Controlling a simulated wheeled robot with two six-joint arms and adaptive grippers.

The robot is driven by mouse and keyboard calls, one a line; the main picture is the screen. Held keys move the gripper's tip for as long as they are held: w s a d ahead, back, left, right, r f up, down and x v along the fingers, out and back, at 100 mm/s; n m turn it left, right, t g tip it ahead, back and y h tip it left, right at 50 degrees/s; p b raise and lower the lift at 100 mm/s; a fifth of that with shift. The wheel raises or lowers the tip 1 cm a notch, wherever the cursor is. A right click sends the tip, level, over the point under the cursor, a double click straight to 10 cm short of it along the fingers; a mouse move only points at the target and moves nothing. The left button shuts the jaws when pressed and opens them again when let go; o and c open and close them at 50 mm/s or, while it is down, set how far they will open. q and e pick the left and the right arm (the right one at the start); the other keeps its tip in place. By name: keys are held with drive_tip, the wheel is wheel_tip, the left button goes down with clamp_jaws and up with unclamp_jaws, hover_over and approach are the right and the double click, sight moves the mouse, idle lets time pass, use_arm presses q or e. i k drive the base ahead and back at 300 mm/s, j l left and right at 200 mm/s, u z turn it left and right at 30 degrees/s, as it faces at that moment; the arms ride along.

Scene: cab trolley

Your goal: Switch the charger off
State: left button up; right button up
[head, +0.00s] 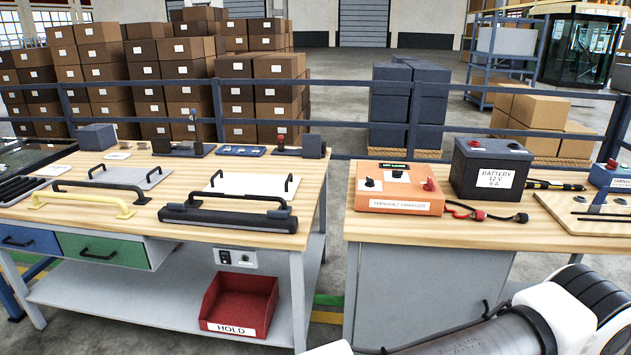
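The orange charger (398,190) sits on the left part of the right-hand wooden bench. Its front has a white label. Its sloped top has a small dark display (393,166) with green characters, a black knob (370,183) on a white plate, another small black control (397,174) and a red knob (430,184). The control positions are too small to read. Neither gripper is in view. Part of my arm shows at the bottom right, below the bench front.
A black battery (490,168) stands right of the charger, with red and black leads (480,214) lying in front. A blue box (610,175) with a red button is at the far right. The left bench (120,235) holds handles and plates; a red bin (240,300) sits beneath.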

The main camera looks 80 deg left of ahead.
sight(429, 187)
drive_tip(key=u, duration=2.05)
drive_tip(key=i+z, duration=0.45)
drive_tip(key=i, duration=0.2)
